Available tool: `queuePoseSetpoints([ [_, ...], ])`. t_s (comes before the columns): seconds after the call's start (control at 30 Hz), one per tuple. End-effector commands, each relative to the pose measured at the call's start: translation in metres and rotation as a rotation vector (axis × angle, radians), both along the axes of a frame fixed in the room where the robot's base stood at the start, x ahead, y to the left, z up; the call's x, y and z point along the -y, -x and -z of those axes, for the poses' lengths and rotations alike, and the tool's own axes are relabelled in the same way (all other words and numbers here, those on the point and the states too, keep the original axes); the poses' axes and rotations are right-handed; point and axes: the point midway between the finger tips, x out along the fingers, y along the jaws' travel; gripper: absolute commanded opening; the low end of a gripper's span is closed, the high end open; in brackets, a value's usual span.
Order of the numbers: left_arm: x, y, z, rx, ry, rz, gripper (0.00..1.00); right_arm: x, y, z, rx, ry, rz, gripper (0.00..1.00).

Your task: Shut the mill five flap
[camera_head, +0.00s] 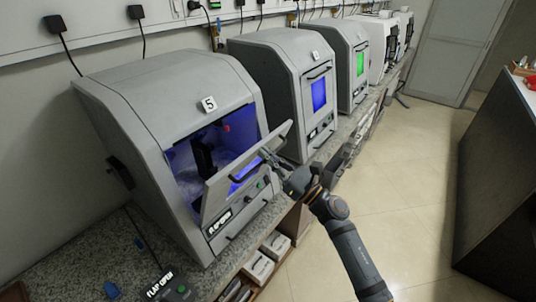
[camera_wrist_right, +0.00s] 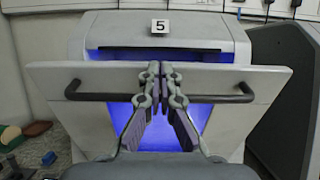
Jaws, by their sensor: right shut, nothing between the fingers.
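Mill five (camera_head: 165,100) is a grey cabinet with a number 5 plate, lit blue inside. Its flap (camera_head: 225,180) is a flat grey panel tilted outward at the top, leaving the opening exposed. The flap (camera_wrist_right: 225,78) and its dark bar handle (camera_wrist_right: 90,93) also show in the right wrist view. My right gripper (camera_head: 268,157) is shut and empty at the flap's outer face. In the wrist view its fingers (camera_wrist_right: 153,72) cover the middle of the handle; contact is unclear. My left gripper is not in view.
More mills, one with a blue window (camera_head: 319,95) and one with a green window (camera_head: 360,63), stand farther along the stone counter. A dark cabinet (camera_head: 505,190) stands right, across open floor.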

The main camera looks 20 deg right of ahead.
Motion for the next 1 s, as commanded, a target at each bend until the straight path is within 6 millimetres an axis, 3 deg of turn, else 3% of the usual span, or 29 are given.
queuePoseSetpoints([
  [0.27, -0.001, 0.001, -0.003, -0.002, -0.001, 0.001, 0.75, -0.007, -0.009, -0.008, 0.002, -0.002, 0.0, 0.0],
  [0.57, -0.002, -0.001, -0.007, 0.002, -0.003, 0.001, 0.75, -0.038, -0.048, -0.028, 0.003, -0.004, -0.002, 0.0],
  [1.0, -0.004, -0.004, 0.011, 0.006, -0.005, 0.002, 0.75, -0.078, -0.099, -0.035, 0.001, -0.001, -0.002, 0.0],
])
